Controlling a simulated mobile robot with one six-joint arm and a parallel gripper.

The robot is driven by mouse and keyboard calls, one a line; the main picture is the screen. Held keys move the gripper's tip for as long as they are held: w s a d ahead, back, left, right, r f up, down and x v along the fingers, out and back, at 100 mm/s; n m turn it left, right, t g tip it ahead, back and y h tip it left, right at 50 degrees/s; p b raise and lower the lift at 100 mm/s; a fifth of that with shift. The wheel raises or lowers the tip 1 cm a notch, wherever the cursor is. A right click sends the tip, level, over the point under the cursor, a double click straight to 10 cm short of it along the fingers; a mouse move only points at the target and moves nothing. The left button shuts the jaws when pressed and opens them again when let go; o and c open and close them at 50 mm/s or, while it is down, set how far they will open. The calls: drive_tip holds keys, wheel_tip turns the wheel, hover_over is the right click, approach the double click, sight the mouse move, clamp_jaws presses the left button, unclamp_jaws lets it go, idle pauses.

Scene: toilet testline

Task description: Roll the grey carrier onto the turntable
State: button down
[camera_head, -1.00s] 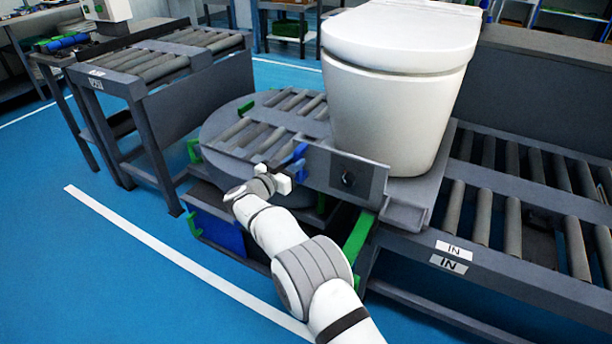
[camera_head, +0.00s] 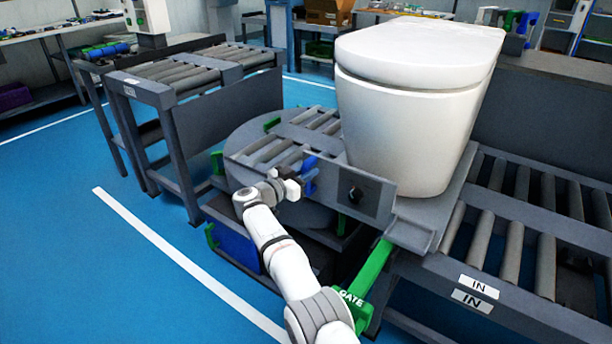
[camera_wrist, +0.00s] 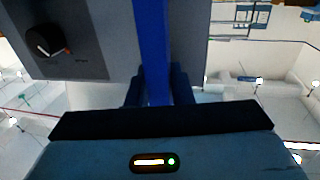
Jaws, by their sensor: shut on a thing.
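The grey carrier (camera_head: 412,236) bears a white toilet (camera_head: 415,105) and has an upright front panel (camera_head: 365,194) with a black knob. The carrier straddles the junction of the IN conveyor and the round grey turntable (camera_head: 240,135), with its left part over the turntable side. My gripper (camera_head: 301,180) is shut on a blue handle (camera_head: 310,168) at the panel's left end. In the wrist view the blue handle (camera_wrist: 151,45) stands between my dark fingers (camera_wrist: 155,88), and the panel (camera_wrist: 105,50) is at left. The carrier's far edge is hidden by the toilet.
A green gate bar (camera_head: 368,278) stands at the junction, below the carrier's right front corner. The IN roller conveyor (camera_head: 530,225) runs right. Another roller conveyor (camera_head: 185,72) stands at back left. Blue floor (camera_head: 90,270) is clear at left.

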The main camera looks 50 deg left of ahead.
drive_tip(key=shift+w+d+r, duration=0.1)
drive_tip(key=shift+w+r, duration=0.05)
drive_tip(key=c, duration=1.3)
unclamp_jaws()
drive_tip(key=shift+s, duration=0.3)
drive_tip(key=shift+c, duration=0.2)
drive_tip(key=shift+s, duration=0.15)
drive_tip(key=s+p, duration=0.2)
drive_tip(key=s, duration=0.5)
drive_tip(key=shift+s+d+p, duration=0.15)
drive_tip(key=shift+s+p, duration=0.15)
drive_tip(key=shift+p, duration=0.1)
